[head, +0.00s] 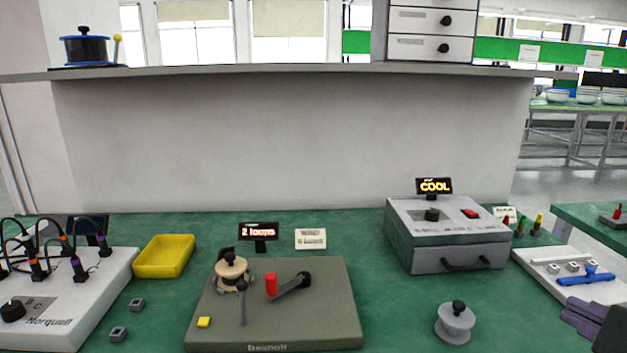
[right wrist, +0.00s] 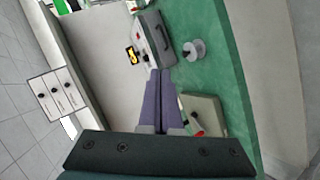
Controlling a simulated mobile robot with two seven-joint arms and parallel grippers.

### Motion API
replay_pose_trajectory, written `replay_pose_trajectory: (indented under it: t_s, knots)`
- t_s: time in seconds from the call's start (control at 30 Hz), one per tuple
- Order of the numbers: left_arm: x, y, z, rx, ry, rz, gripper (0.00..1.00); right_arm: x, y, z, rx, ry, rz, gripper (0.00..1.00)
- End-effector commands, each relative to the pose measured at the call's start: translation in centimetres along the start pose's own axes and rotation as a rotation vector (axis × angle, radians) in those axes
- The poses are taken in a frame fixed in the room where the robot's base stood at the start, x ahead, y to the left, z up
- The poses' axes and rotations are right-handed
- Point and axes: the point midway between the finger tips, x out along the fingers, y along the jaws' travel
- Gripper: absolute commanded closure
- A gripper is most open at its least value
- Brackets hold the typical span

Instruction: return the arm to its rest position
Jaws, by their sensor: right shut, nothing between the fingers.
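My right gripper (head: 580,315) is at the lower right edge of the head view. Its purple fingers are partly cut off by the frame. In the right wrist view the two purple fingers (right wrist: 157,85) lie side by side, shut, with nothing between them. The gripper is to the right of the grey spool (head: 455,323) and in front of the white tray with a blue tool (head: 587,277). It appears apart from both. My left gripper is not in view.
A grey box (head: 445,258) with a COOL display stands behind the spool. A winding fixture (head: 330,320) is at the centre. A yellow bin (head: 163,257) and a white Norquell unit (head: 90,300) are at left. Green table between the fixture and spool is clear.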

Motion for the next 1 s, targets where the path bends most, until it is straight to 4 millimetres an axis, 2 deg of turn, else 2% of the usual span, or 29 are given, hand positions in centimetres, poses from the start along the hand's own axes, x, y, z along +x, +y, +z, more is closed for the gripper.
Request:
replay_pose_trajectory:
  t_s: [0.03, 0.17, 0.2, 0.27, 0.47, 0.9, 1.0]
  knots:
    - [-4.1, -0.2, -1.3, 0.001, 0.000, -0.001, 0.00, -3.2, 0.5, 0.7, 0.163, -0.058, -0.137, 1.00]
    - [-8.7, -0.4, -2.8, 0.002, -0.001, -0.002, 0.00, -10.4, -3.0, 2.5, 0.556, -0.257, -0.476, 1.00]
    - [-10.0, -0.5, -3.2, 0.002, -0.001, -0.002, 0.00, -13.0, -3.7, 2.7, 0.657, -0.329, -0.571, 1.00]
    - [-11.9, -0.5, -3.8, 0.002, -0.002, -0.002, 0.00, -17.2, -4.5, 2.8, 0.788, -0.441, -0.702, 1.00]
    - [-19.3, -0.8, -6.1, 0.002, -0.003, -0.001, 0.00, -20.6, 2.1, 0.6, 0.789, -0.438, -0.700, 1.00]
    - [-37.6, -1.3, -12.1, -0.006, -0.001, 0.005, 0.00, -29.5, 18.4, -4.6, 0.786, -0.436, -0.699, 1.00]
    - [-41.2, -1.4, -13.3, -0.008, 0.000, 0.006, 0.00, -31.3, 21.6, -5.6, 0.786, -0.436, -0.699, 1.00]
